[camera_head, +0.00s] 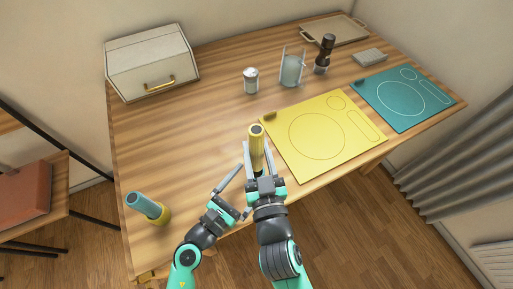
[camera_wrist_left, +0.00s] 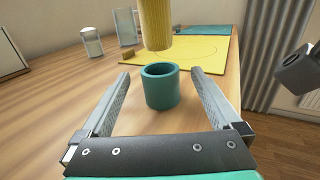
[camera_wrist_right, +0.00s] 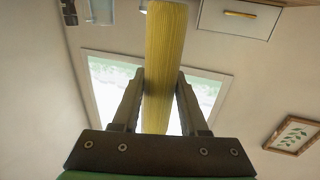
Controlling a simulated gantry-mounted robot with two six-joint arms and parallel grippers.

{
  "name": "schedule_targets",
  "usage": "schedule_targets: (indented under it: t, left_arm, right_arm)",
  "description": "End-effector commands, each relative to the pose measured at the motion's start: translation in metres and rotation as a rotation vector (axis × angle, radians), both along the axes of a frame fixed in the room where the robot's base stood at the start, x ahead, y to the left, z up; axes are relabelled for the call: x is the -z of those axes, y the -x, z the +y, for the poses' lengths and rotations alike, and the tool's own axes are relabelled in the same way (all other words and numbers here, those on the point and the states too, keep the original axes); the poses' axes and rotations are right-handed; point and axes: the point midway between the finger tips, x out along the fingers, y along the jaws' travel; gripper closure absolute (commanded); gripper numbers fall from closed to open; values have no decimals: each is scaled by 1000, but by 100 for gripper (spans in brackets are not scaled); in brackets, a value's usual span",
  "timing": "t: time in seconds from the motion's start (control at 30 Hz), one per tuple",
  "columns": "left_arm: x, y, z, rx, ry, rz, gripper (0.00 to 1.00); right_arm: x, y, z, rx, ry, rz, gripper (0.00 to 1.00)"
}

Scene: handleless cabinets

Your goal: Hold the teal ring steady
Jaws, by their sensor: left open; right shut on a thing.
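The teal ring (camera_wrist_left: 162,92) stands upright on the wooden table in the left wrist view. It sits between the spread fingers of my open left gripper (camera_wrist_left: 160,74), with a gap on each side. My left gripper (camera_head: 243,188) shows low over the table's front edge in the head view, where I cannot make out that ring. My right gripper (camera_head: 258,160) is shut on a rolled yellow napkin (camera_head: 257,138), held upright. The napkin (camera_wrist_left: 155,25) has its lower end above the ring with a visible gap; the right wrist view shows it (camera_wrist_right: 163,70) between the fingers.
A teal roll in a yellow ring (camera_head: 150,208) stands at the table's front left. A yellow placemat (camera_head: 350,155) and teal placemat (camera_head: 425,112) lie to the right. A bread box (camera_head: 150,62), shaker (camera_head: 251,82), napkin holder (camera_head: 292,70) and pepper mill (camera_head: 324,52) stand behind.

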Motion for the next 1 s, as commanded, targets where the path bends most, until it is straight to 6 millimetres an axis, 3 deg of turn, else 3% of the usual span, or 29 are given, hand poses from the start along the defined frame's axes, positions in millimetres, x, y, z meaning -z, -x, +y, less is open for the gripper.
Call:
schedule_targets:
  t: [0.3,0.5,1.0]
  left_arm:
    - [1,58,45,-7,0,4,2]
    - [1,83,63,-4,0,3,2]
    - [-3,87,66,-3,7,-3,2]
  right_arm:
    - [0,0,0,0,0,0,97]
    - [0,0,0,0,0,0,97]
    - [0,0,-1,0,0,0,97]
